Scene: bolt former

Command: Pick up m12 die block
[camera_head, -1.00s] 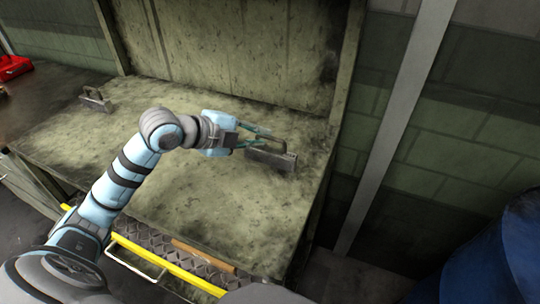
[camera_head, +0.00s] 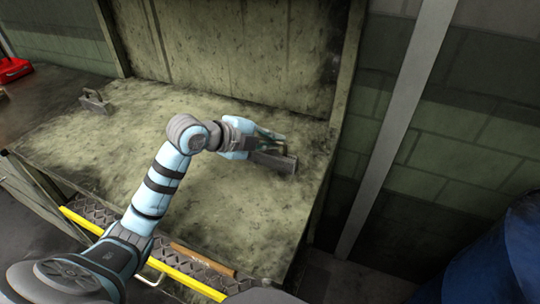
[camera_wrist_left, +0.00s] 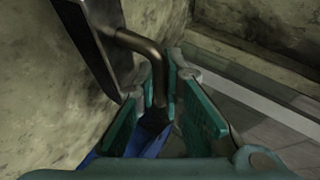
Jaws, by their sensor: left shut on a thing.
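A grey die block (camera_head: 277,163) with a bar handle lies at the right end of the worktop. I read no M12 mark on it. My left gripper (camera_head: 268,142) is at its handle, with the teal fingers shut on it. In the left wrist view the bent brown handle (camera_wrist_left: 143,46) runs between the teal fingers (camera_wrist_left: 168,98), and the dark block (camera_wrist_left: 92,42) is to the upper left. The block appears to rest on the worktop; any small gap beneath it cannot be told. My right gripper is not in view.
A second handled block (camera_head: 95,103) sits at the worktop's far left. The worktop (camera_head: 230,205) has a tall back panel (camera_head: 240,55) and a right side wall close to the held block. A yellow rail (camera_head: 190,277) runs along the front. A blue drum-like object (camera_head: 500,260) stands at lower right.

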